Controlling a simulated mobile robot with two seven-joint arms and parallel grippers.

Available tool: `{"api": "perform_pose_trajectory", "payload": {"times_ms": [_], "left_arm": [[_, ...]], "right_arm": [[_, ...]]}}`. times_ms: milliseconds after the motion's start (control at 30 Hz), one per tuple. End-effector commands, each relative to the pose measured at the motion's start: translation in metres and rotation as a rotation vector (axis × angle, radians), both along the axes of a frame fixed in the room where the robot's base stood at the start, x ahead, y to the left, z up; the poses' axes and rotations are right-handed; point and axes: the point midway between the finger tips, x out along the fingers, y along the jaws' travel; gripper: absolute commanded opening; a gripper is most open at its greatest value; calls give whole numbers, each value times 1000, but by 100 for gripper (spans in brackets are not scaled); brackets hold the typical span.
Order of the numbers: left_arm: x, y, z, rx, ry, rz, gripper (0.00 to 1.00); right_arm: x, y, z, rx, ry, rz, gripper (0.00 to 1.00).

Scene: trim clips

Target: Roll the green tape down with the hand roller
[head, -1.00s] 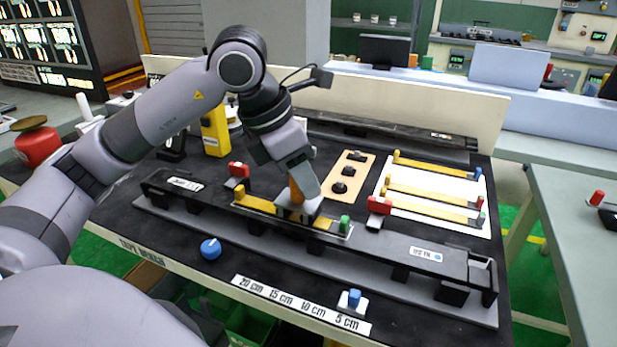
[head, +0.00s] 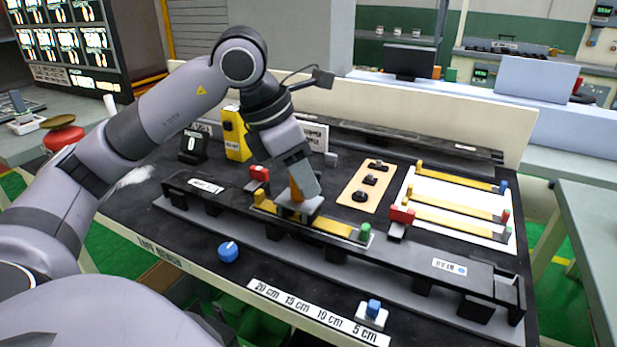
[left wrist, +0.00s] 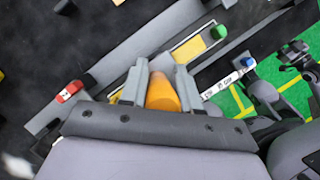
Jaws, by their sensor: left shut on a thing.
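The hand roller has an orange handle (head: 295,190) and a pale block under it. My left gripper (head: 299,186) is shut on that handle, and the left wrist view shows the handle (left wrist: 162,94) between the two fingers. The roller block is over a yellow strip (head: 334,227) in the long dark fixture, nearer the strip's yellow-tabbed left end. A green tab (head: 365,232) stands at the strip's right end; it also shows in the left wrist view (left wrist: 219,32). Contact under the roller is hidden.
Red clips (head: 259,174) and (head: 402,215) stand behind the fixture. A white board (head: 408,190) with several yellow strips lies at the right. A blue knob (head: 228,252) and a length scale (head: 318,312) are at the front. A yellow box (head: 236,134) stands behind.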

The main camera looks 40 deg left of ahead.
Motion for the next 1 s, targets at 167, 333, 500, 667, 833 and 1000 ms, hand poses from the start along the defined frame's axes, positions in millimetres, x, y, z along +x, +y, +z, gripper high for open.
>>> {"api": "perform_pose_trajectory", "payload": {"times_ms": [167,333,500,667,833,1000], "left_arm": [[-3,6,-7,5,17,-2,0],[-4,12,-7,5,18,0,0],[-6,18,-7,5,18,-1,0],[-7,23,-7,6,17,-1,0],[-8,26,-6,4,17,-3,0],[-8,27,-6,5,17,-4,0]], "right_arm": [[0,0,-4,0,-1,0,43],[0,0,-6,0,-2,0,43],[0,0,-9,0,-2,0,43],[0,0,-11,0,-2,0,43],[0,0,-12,0,-2,0,43],[0,0,-12,1,-2,-1,43]]}}
